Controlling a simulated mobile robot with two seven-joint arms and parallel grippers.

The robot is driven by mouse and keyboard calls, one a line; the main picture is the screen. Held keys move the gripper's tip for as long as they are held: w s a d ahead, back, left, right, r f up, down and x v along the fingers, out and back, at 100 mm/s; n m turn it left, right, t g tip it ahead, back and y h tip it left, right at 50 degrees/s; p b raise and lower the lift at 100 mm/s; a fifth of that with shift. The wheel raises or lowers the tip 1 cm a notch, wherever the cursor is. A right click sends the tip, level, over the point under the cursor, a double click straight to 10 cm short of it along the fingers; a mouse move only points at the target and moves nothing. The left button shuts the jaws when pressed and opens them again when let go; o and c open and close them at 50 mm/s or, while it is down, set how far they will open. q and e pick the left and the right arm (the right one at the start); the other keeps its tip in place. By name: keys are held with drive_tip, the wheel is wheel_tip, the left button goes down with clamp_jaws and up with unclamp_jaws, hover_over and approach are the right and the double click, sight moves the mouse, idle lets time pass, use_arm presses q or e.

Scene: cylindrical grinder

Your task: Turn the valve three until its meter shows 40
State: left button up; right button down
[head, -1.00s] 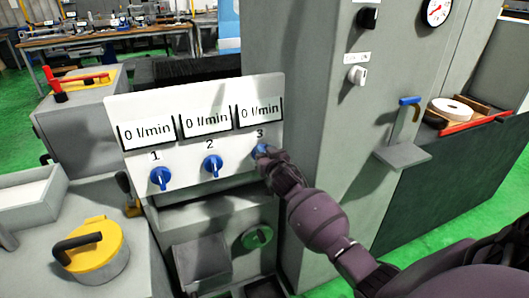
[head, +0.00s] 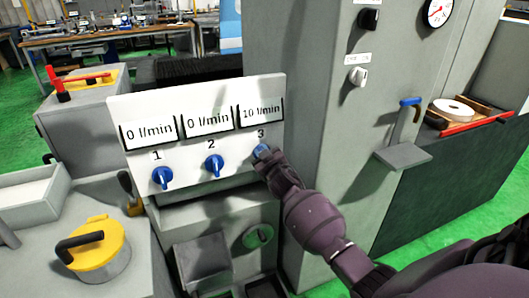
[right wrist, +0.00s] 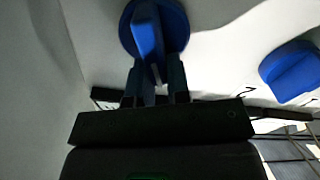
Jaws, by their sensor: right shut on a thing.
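The white panel (head: 190,130) carries three blue valves, numbered 1 to 3, each under its own meter. Valve three (head: 261,152) is at the right, partly covered by my right gripper (head: 267,158). Its meter (head: 260,112) reads 10 l/min. Meters one and two both read 0 l/min. In the right wrist view, the two fingers of my right gripper (right wrist: 155,88) are shut on the handle of valve three (right wrist: 152,28). The handle stands slightly tilted there. Valve two (right wrist: 292,70) shows at the right of that view. My left gripper is not in view.
A grey machine column (head: 300,130) stands right of the panel, with a small shelf (head: 402,157) on its side. A yellow-lidded pot (head: 98,248) with a black handle stands at the lower left. A green round knob (head: 258,236) is below the panel.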

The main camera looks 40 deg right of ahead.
drive_tip(key=n, duration=0.2)
drive_tip(key=shift+a+f+n, duration=0.25)
drive_tip(key=shift+n, duration=0.15)
use_arm(q)
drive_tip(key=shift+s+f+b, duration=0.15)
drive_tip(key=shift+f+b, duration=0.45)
drive_tip(key=shift+b, duration=0.05)
use_arm(e)
drive_tip(key=shift+w+a+f+n, duration=0.1)
drive_tip(key=shift+f+n, duration=0.5)
drive_tip(key=shift+n, duration=2.35)
drive_tip(key=shift+s+a+f+n, duration=0.1)
drive_tip(key=shift+f+n, duration=0.5)
drive_tip(key=shift+n, duration=2.4)
drive_tip(key=shift+w+a+f+n, duration=0.1)
drive_tip(key=shift+f+n, duration=0.5)
drive_tip(key=shift+n, duration=2.35)
drive_tip(key=shift+d, duration=0.1)
drive_tip(key=c, duration=1.1)
unclamp_jaws()
